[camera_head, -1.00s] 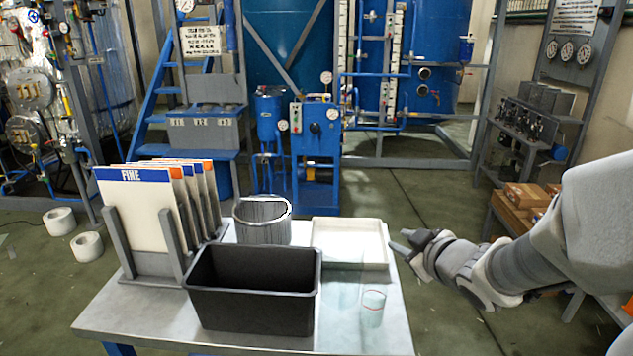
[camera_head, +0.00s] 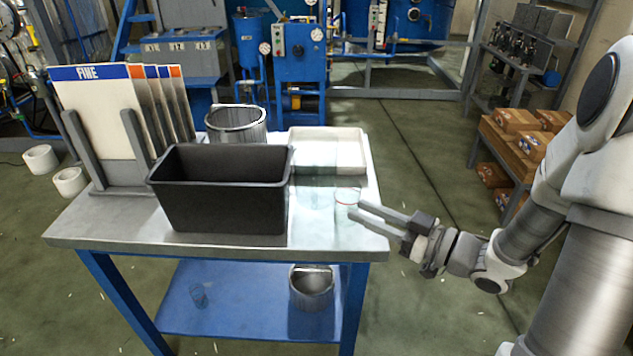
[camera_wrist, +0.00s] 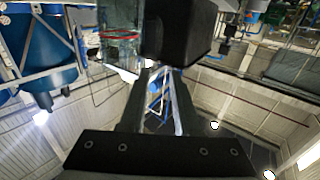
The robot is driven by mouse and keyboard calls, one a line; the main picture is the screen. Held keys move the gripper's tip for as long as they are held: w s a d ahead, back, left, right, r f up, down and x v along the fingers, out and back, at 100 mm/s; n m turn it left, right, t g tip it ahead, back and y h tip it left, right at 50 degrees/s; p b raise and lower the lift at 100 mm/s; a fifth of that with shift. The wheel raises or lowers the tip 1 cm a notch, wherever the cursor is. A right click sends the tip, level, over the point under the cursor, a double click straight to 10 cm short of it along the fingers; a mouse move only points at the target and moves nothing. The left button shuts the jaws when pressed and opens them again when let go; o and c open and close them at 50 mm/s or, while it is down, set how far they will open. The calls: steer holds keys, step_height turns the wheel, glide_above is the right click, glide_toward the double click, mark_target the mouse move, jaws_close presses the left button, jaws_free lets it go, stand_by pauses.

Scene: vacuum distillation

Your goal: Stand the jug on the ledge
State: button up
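A clear glass vessel with a thin red band (camera_head: 347,196), which may be the jug, stands upright near the table's right edge. My gripper (camera_head: 355,210) is beside it at the table edge, with its fingers apart and nothing visible between them. In the head view the fingertips overlap the vessel's lower right side; whether they touch it I cannot tell. In the wrist view the banded glass (camera_wrist: 118,36) is beyond the fingers, to the upper left. Another faint clear shape (camera_head: 317,190) stands left of the vessel. I cannot tell which surface is the ledge.
A black bin (camera_head: 220,205) stands left of the glass, with a white tray (camera_head: 340,165) and a metal pot (camera_head: 236,130) behind. A file rack (camera_head: 135,145) is at the left. The blue lower shelf (camera_head: 245,315) holds another metal pot (camera_head: 311,290) and a small glass (camera_head: 198,294).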

steer(key=b, duration=0.3)
glide_above(314, 211)
steer(key=shift+w, duration=0.4)
jaws_close()
stand_by(1.1)
